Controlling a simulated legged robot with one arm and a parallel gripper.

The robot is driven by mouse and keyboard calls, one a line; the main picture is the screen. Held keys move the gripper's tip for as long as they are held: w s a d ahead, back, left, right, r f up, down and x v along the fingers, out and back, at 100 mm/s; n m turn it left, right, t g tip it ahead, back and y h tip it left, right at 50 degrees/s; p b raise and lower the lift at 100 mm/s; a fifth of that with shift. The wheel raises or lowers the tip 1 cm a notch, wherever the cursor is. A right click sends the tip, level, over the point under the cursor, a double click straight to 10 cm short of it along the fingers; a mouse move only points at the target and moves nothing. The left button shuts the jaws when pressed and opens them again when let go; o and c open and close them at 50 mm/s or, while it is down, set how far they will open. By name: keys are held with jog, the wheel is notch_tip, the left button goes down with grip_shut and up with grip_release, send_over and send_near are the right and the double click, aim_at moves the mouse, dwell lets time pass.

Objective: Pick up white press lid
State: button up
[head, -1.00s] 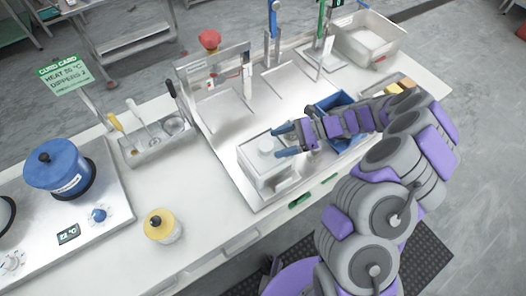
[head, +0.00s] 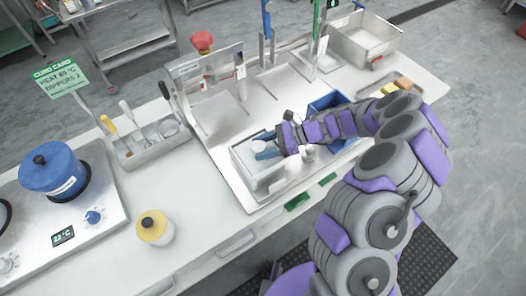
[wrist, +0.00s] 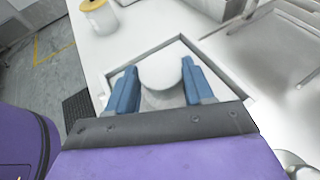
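The white press lid, with a round white knob (wrist: 161,68), sits in the square metal press box (head: 258,182) on the bench. My gripper (head: 262,150) is over the box in the head view and hides most of the knob there. In the wrist view the knob lies between the two blue fingers of my gripper (wrist: 161,88), one on each side.
A yellow-lidded jar (head: 155,228) stands to the left on the white bench. A blue pot (head: 53,168) is on the hot plate at far left. A blue bin (head: 330,108) is behind my arm. A utensil holder (head: 150,145) stands further back left.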

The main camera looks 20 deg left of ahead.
jog(key=shift+s+a+f, duration=0.1)
jog(key=shift+a+f, duration=0.1)
jog(key=shift+a, duration=0.65)
jog(key=c, duration=0.4)
jog(key=shift+a, duration=0.15)
jog(key=c, duration=0.3)
jog(key=shift+f, duration=0.1)
jog(key=shift+c, duration=0.2)
jog(key=shift+d, duration=0.25)
